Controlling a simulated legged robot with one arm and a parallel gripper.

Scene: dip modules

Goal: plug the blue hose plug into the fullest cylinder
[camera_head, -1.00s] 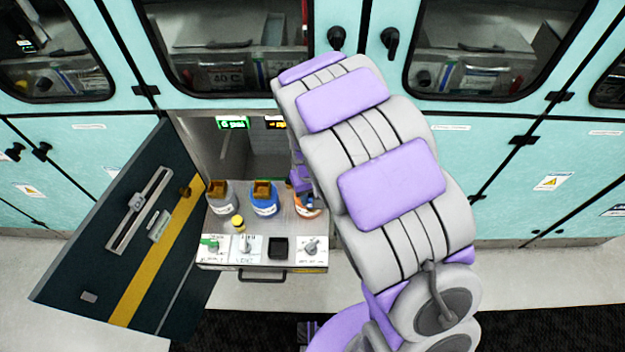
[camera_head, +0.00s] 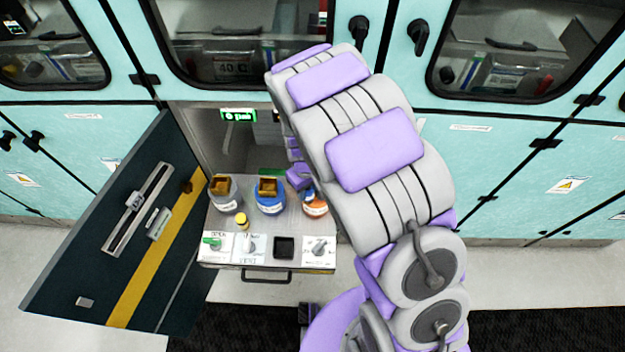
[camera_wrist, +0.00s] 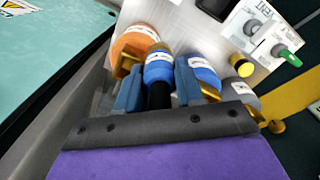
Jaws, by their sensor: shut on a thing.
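My gripper (camera_wrist: 162,92) is shut on the blue hose plug (camera_wrist: 158,68), which has a white label band and a black part toward my palm. In the head view my arm mostly hides the gripper and the plug. Three cylinders with brown-gold tops stand in a row: grey (camera_head: 225,197), blue (camera_head: 270,199) and orange (camera_head: 315,206). In the wrist view the plug is between the orange cylinder (camera_wrist: 136,42) and the blue cylinder (camera_wrist: 205,74), overlapping the orange one's edge. I cannot tell whether it touches either. The fill levels cannot be read.
The cylinders stand on a pulled-out metal drawer (camera_head: 288,235) with a yellow-capped item (camera_head: 242,221), a green switch (camera_head: 212,242) and a black square recess (camera_head: 284,247). An open dark door (camera_head: 120,230) flanks it at left. A lit green sign (camera_head: 238,115) is behind.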

